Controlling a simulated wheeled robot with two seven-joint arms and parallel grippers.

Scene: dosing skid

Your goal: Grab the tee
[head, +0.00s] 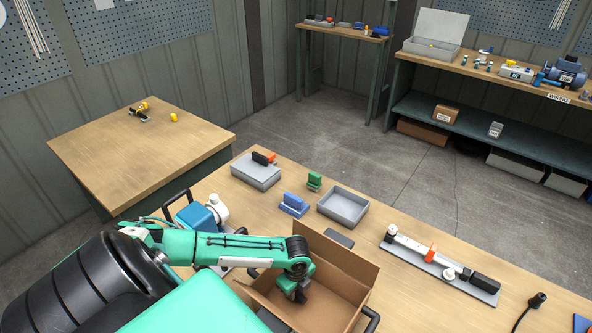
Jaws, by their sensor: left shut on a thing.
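My left gripper (299,296) points down inside an open cardboard box (346,272) on the near workbench. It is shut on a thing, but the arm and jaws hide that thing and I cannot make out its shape. I cannot pick out a loose tee elsewhere. A grey tray (440,271) right of the box carries a white pipe assembly (413,247) with an orange part and a black end. My right gripper is not in view.
On the near bench, an empty grey tray (344,206), a blue holder (293,204), a green block (314,181) and a grey box (255,172) stand behind the cardboard box. A blue-and-white pump (197,217) is beside my left arm. The side table (130,160) is mostly clear.

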